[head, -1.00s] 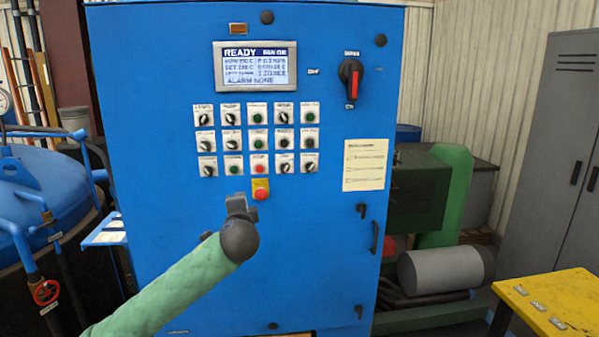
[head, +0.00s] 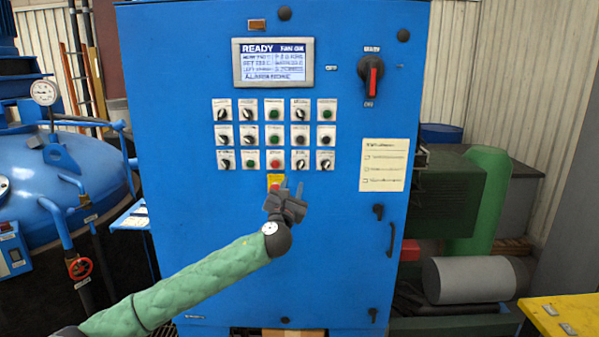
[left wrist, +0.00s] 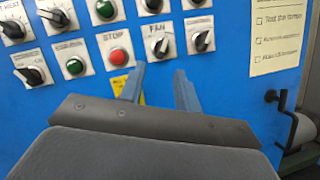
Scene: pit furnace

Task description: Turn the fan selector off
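The fan selector (head: 300,160) is a black knob on a white plate in the bottom button row of the blue cabinet, just right of the red stop button (head: 275,160). In the left wrist view the selector (left wrist: 160,44) sits under the label FAN; its pale pointer looks tilted, but its setting is not readable. My left gripper (head: 289,188) is in front of the panel, just below that row. In the left wrist view its fingers (left wrist: 159,72) are apart and empty, pointing up below the fan selector and apart from it. My right gripper is out of view.
A red-on-yellow emergency button (head: 275,180) is partly hidden behind my left gripper. Other knobs and buttons sit close around the fan selector. The display (head: 277,62) reads READY. A red-handled main switch (head: 371,77) is upper right, and a door handle (head: 391,238) lower right.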

